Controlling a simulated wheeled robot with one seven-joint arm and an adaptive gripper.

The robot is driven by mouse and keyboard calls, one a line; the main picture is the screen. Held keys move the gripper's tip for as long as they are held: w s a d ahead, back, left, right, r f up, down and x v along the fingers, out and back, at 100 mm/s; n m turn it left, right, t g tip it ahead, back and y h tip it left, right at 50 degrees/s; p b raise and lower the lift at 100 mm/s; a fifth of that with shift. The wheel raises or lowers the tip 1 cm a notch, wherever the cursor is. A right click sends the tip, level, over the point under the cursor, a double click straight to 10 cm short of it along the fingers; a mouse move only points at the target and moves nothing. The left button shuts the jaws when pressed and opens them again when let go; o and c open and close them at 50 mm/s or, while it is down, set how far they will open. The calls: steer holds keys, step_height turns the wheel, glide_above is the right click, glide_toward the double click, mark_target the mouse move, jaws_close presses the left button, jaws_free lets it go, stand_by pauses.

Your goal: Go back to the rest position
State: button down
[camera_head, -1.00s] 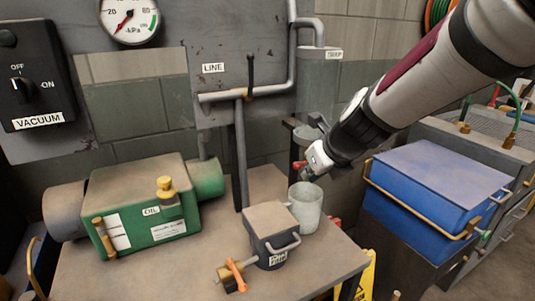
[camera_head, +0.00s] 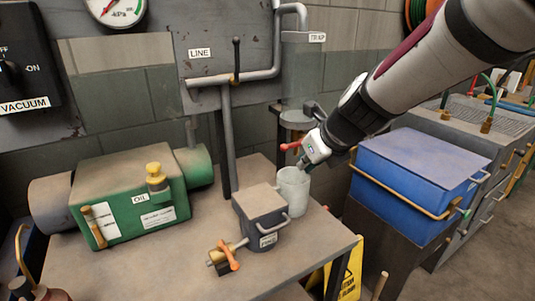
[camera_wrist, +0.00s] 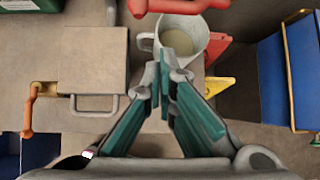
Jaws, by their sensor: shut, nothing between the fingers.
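My gripper (camera_wrist: 165,75) is shut and empty in the wrist view, with its teal-lined fingers together at the tips. Its fingertips show in front of a pale cup (camera_wrist: 196,33), which partly hides behind them. In the head view my gripper (camera_head: 306,165) is at the end of my arm, just above the cup (camera_head: 293,190). I cannot tell whether the fingertips touch the cup's rim. The cup stands upright on the bench (camera_head: 215,262), beside a grey box with a handle (camera_head: 262,215).
A red-handled valve (camera_head: 290,145) is close to my gripper, and a red bar shows in the wrist view (camera_wrist: 180,5). A green oil pump (camera_head: 130,195) stands left on the bench. A blue box (camera_head: 410,180) and a yellow sign (camera_head: 347,275) are right of it.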

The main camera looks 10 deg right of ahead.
steer(key=s+r+n+g+p, duration=0.1)
steer(key=s+r+n+p, duration=0.3)
steer(key=s+n, duration=1.1)
steer(key=s+r+n+g+h+p, duration=0.1)
steer(key=s+r+n+p, duration=0.3)
steer(key=s+n, duration=1.2)
step_height(320, 180, up, 2)
steer(key=shift+s+a+r+n+g+h, duration=0.25)
steer(key=shift+a+n+g, duration=0.2)
steer(key=shift+g, duration=0.35)
steer(key=shift+w, duration=0.1)
